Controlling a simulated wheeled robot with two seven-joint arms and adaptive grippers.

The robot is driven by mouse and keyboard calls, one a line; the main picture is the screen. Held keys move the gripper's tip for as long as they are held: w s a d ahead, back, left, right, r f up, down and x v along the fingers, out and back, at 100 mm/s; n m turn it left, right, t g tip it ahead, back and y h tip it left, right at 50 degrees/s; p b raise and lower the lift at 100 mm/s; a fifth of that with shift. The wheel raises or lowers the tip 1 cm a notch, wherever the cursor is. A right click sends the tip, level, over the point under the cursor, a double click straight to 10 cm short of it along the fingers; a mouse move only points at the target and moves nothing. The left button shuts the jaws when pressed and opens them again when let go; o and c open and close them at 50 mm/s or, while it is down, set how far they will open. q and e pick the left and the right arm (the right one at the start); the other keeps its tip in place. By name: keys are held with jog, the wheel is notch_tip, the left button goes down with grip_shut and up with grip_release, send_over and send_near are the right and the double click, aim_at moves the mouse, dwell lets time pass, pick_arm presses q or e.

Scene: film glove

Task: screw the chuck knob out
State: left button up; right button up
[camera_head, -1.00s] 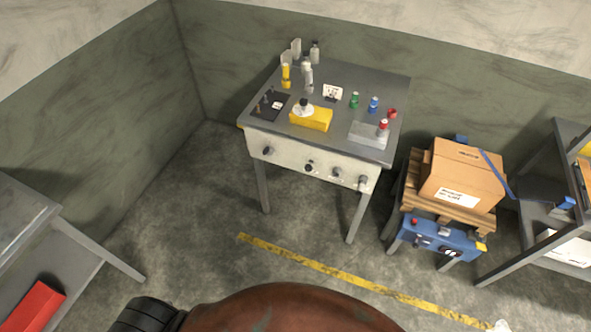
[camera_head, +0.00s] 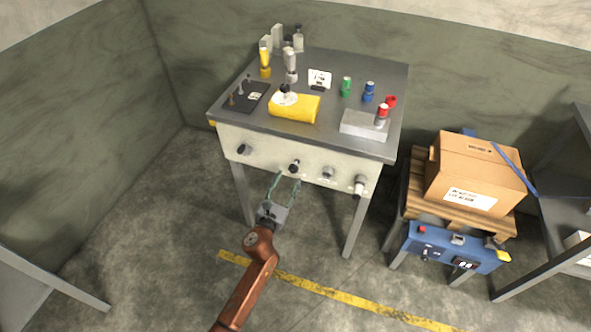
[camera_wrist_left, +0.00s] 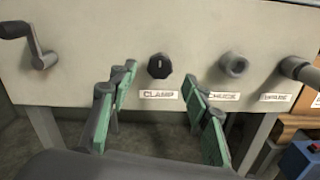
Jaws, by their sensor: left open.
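The chuck knob (camera_head: 327,173) is a round grey knob on the pale front panel (camera_head: 262,153) of the workbench. In the left wrist view the chuck knob (camera_wrist_left: 233,64) sits above a label reading CHUCK, right of centre. My left gripper (camera_head: 284,185) is open and empty in front of the panel, below and left of the chuck knob. In the left wrist view its green-padded fingers (camera_wrist_left: 158,82) spread below the black clamp knob (camera_wrist_left: 159,66), apart from it. My right gripper is out of view.
A box (camera_head: 477,170) on a pallet stands at right.

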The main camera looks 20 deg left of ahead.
aim_at(293, 171)
pick_arm(q)
jog(key=w+b, duration=0.1)
jog(key=w, duration=0.4)
jog(key=shift+w+d+f, duration=0.15)
jog(key=shift+w, duration=0.9)
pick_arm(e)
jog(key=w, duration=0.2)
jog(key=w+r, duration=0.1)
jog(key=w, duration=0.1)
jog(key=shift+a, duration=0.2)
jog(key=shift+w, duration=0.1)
pick_arm(q)
jog(key=c, duration=1.2)
